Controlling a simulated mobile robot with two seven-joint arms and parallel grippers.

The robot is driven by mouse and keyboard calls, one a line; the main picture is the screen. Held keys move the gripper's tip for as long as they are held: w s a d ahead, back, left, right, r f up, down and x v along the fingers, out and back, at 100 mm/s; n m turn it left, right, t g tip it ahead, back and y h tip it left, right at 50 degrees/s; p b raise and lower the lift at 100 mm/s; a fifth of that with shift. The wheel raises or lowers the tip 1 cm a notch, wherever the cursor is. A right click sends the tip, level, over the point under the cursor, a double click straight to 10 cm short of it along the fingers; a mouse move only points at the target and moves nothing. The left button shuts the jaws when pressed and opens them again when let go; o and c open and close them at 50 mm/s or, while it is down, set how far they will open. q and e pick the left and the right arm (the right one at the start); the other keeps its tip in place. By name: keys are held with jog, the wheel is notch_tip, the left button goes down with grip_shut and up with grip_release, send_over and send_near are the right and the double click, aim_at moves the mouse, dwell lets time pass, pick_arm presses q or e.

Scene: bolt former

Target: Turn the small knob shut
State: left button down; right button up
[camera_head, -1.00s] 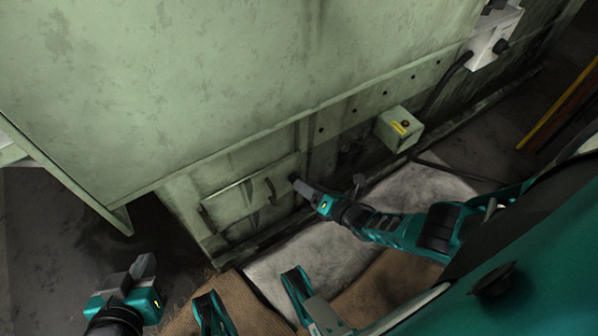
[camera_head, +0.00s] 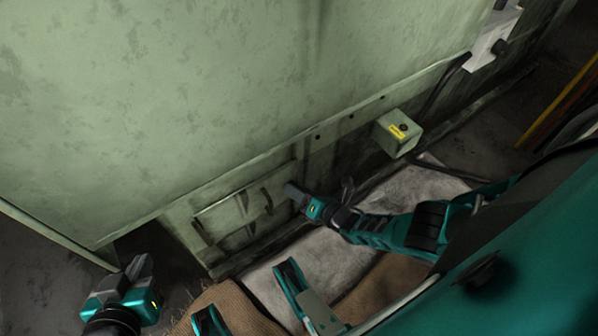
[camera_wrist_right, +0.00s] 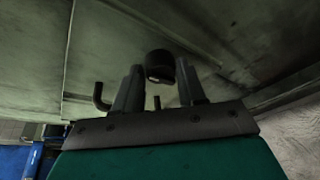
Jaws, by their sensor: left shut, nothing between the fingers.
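The small knob (camera_wrist_right: 159,66) is black and round in the right wrist view, on the green machine's lower panel. My right gripper (camera_wrist_right: 160,75) is open, with one finger on each side of the knob near the fingertips. I cannot tell whether either finger touches it. In the head view my right gripper (camera_head: 291,189) is at the low panel, right of the hatch handles, and hides the knob. My left gripper (camera_head: 140,268) is shut and empty at the lower left, away from the machine.
A hatch (camera_head: 240,210) with dark handles is left of my right gripper. A bent dark handle (camera_wrist_right: 100,97) is close to the left finger in the wrist view. A green box (camera_head: 397,133) with a yellow label projects from the machine. Mats (camera_head: 318,262) cover the floor.

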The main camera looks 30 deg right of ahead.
jog(key=c, duration=0.6)
jog(key=shift+r+n+p, duration=0.1)
jog(key=shift+n+p, duration=0.2)
jog(key=shift+n, duration=0.2)
jog(key=o, duration=1)
jog(key=shift+o, duration=0.2)
